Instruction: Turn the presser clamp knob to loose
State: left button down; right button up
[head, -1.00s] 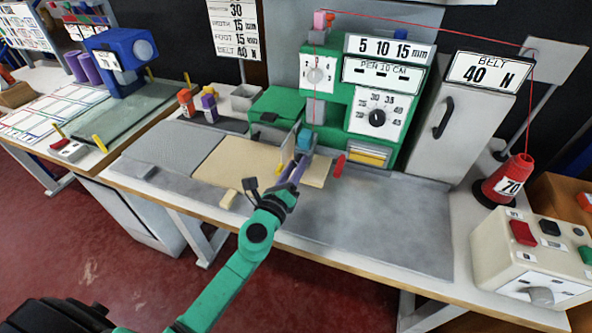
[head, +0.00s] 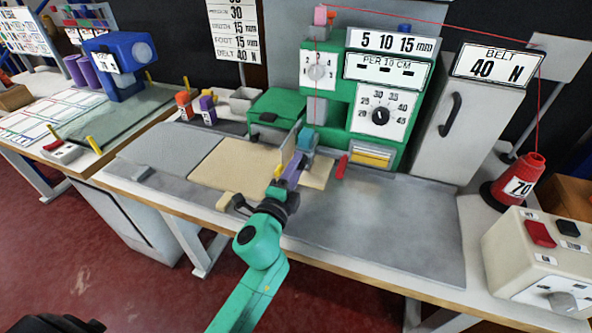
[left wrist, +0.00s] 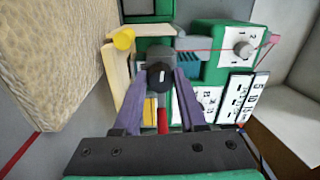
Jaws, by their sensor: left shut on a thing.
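The presser clamp knob, a small black knob (left wrist: 159,76), sits between the purple fingers of my left gripper (left wrist: 160,82) in the left wrist view. The gripper is shut on it. In the head view, my left gripper (head: 297,160) reaches to the front of the green machine (head: 335,85), beside a blue-teal part (head: 307,139). The fingers hide the knob there, and I cannot read its setting. My right gripper is not in view.
A tan rug piece (head: 235,165) lies left of the gripper on the grey bench mat (head: 390,230). A red lever (head: 342,166) stands close to its right. A red thread cone (head: 518,180) and control box (head: 535,255) are at the right. The mat's right part is clear.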

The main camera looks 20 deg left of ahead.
pick_arm(q)
jog(key=n, duration=0.4)
jog(key=shift+f, duration=0.1)
jog(key=shift+n, duration=2)
jog(key=shift+c, duration=2.3)
grip_release()
